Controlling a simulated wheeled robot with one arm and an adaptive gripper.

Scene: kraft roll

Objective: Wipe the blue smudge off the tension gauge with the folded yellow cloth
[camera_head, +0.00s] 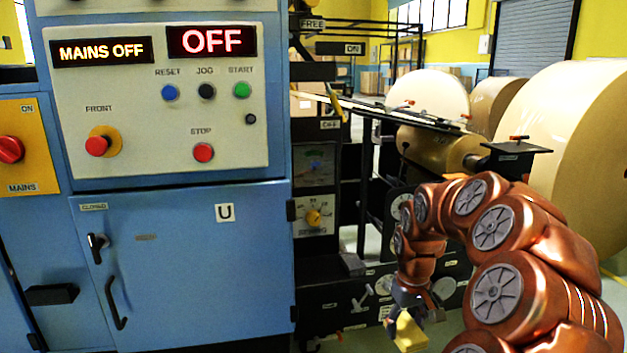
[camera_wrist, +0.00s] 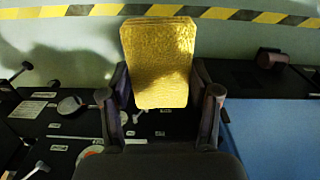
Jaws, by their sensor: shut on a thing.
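My gripper (camera_head: 406,312) is low at the right of the head view, shut on the folded yellow cloth (camera_head: 408,335). In the wrist view the cloth (camera_wrist: 158,62) sits upright between the two fingers of my gripper (camera_wrist: 160,85). A square gauge (camera_head: 315,164) with a dark face is on the black machine panel, right of the blue cabinet; it looks like the tension gauge. Its face has a bluish patch that looks like the smudge, though small and unclear. The cloth is below and right of this gauge, well apart from it.
The blue cabinet (camera_head: 180,265) stands left, with lit OFF signs (camera_head: 212,41) and buttons above. Large paper rolls (camera_head: 580,130) are behind at the right. Black-and-yellow floor tape (camera_wrist: 240,14) crosses the wrist view.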

